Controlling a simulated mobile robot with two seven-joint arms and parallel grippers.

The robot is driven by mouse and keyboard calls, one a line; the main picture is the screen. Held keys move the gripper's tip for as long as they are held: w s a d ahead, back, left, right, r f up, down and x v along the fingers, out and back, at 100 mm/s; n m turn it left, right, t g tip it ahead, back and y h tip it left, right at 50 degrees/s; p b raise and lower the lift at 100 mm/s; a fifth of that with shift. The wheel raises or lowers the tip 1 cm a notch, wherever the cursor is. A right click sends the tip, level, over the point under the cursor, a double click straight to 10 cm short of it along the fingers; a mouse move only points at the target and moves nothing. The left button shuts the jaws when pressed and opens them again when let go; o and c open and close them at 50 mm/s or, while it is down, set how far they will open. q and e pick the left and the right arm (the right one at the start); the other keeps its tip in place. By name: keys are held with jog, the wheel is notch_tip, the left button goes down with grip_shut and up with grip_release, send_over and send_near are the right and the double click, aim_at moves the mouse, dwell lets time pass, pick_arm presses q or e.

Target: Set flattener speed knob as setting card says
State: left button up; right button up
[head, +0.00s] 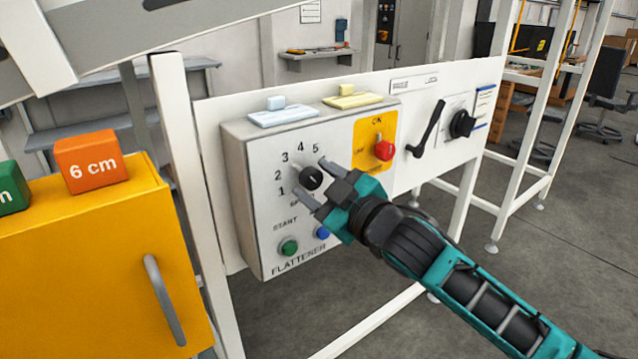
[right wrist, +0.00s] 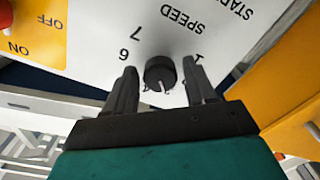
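The flattener speed knob (head: 311,178), round and black, is on the grey flattener panel (head: 262,240). In the head view, the numbers 1 to 5 show around it. My right gripper (head: 312,180) is open, with one finger on each side of the knob. In the right wrist view, the knob (right wrist: 160,72) stands between the open fingers (right wrist: 161,70), with gaps showing on both sides. A white mark on the knob points toward the gripper's palm; the numbers there are mostly hidden. I cannot identify a readable setting card. My left gripper is not in view.
The panel also has a green start button (head: 289,246), a blue button (head: 322,232) and a red switch (head: 384,149) on a yellow plate. A black lever (head: 428,130) and another black knob (head: 462,124) are further right. A yellow cabinet (head: 100,260) stands at left.

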jog(key=shift+o, duration=0.7)
jog(key=b+v, duration=0.1)
jog(key=v, duration=1.2)
